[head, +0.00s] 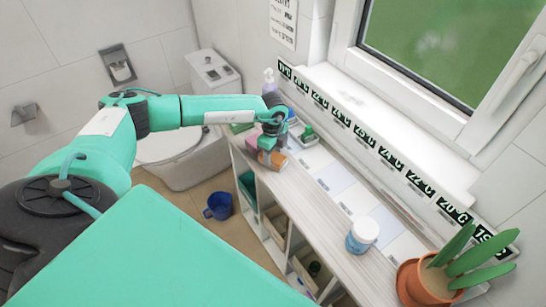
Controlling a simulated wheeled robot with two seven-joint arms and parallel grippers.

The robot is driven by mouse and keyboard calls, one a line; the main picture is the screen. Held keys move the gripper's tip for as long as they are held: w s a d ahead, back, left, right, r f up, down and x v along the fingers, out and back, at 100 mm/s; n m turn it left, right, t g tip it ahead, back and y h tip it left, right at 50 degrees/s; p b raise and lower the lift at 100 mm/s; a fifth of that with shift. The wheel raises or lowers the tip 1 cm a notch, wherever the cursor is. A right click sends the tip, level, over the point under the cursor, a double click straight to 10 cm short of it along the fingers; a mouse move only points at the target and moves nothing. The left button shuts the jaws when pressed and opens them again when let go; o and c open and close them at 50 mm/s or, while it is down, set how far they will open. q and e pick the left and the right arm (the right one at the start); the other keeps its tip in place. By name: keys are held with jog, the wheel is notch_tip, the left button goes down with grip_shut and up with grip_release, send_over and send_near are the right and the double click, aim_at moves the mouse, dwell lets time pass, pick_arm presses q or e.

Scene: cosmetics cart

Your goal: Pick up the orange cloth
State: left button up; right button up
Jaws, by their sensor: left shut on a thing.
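The orange cloth (273,160) is a small orange-brown bundle at the front edge of the shelf top, at the centre of the head view. My left gripper (267,143) points down right above it, with its fingers closed on its upper part. The fingers hide some of the cloth, and I cannot tell whether it is clear of the shelf. My right gripper is not in view.
A pink item (252,143) sits just left of my gripper. A white-lidded blue jar (361,236) and a potted cactus (428,280) stand nearer on the shelf top (318,207). Its middle is clear.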

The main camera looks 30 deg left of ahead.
aim_at(273, 155)
pick_arm(q)
notch_tip(273, 155, up, 20)
jog(key=b, duration=0.5)
jog(key=shift+b, duration=0.35)
